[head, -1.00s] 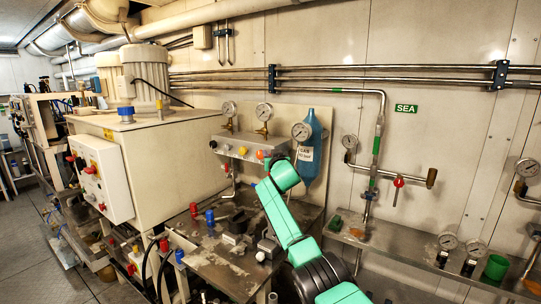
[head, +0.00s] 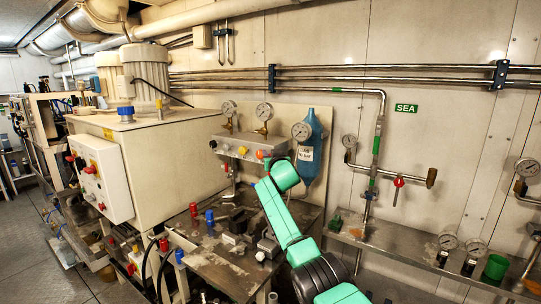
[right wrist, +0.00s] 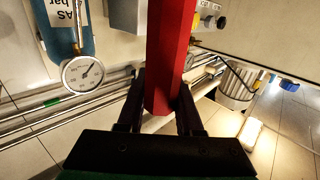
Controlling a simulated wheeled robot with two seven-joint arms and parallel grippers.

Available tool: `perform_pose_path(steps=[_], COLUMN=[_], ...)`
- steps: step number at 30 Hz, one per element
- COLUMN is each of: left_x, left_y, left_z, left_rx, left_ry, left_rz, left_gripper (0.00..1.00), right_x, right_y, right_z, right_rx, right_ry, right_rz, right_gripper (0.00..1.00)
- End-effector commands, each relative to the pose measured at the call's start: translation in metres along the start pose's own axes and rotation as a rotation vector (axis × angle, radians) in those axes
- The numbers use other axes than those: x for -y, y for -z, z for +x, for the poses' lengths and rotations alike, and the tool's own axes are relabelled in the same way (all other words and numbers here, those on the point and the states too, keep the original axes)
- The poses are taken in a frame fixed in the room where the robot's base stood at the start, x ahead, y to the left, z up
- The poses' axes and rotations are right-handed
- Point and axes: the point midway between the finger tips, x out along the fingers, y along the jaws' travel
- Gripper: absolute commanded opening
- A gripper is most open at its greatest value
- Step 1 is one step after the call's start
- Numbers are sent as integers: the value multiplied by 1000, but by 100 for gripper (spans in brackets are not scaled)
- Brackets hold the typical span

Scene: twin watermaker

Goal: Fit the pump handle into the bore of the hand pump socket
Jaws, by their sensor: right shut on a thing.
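My right gripper (right wrist: 160,105) is shut on a red bar with flat faces, the pump handle (right wrist: 170,50). The handle runs up between the two dark fingers and out of the top of the right wrist view. Its far end is out of that view. In the head view my mint-green right arm reaches up over the bench, and its wrist hides most of the gripper and the handle. Dark metal blocks (head: 268,246) sit on the bench below the arm. I cannot tell which part is the hand pump socket, and its bore is not clear. My left gripper is not in view.
The metal bench (head: 215,262) carries red and blue caps. A grey valve panel (head: 238,150) with gauges stands behind it, next to a blue bottle (head: 311,150). A white cabinet (head: 165,160) is at left. A shelf (head: 400,252) with a green cup (head: 496,267) runs right.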

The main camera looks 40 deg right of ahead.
Motion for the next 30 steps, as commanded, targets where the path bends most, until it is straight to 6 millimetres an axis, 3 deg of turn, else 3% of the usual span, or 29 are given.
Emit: perform_pose_path(steps=[30], left_x=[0], left_y=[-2], left_z=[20], left_rx=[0], left_ry=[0], left_rz=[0], left_gripper=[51], right_x=[0], right_y=[-21], right_z=[0], right_rx=[-3], right_ry=[0], right_rz=[0], right_gripper=[0])
